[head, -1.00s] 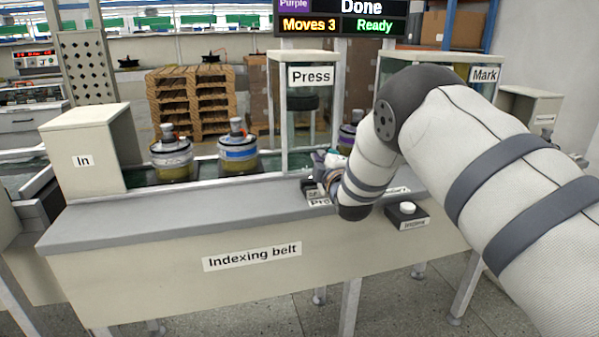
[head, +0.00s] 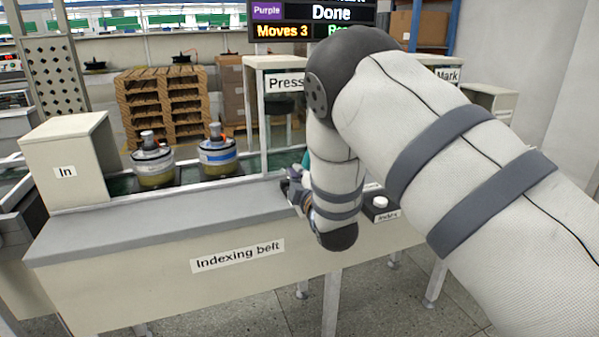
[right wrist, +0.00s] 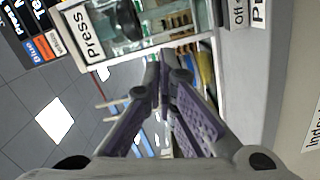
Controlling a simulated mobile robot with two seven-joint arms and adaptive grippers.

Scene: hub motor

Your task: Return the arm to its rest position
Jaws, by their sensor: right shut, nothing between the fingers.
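My right arm (head: 400,130) reaches in from the right and bends down at the elbow over the front of the indexing belt. My right gripper (head: 293,184) is mostly hidden behind its own forearm, near the belt's grey front ledge below the press. In the right wrist view the right gripper (right wrist: 163,68) shows its two purple-sided fingers meeting at the tips, with nothing between them. It points toward the press (right wrist: 125,25) there. My left arm and gripper are not in view.
The indexing belt (head: 140,265) carries two hub motors, one with a white band (head: 153,165) and one with a blue band (head: 217,155). The In box (head: 68,170) stands left, the Press frame (head: 262,115) behind my wrist. A white button (head: 380,203) sits right of my forearm.

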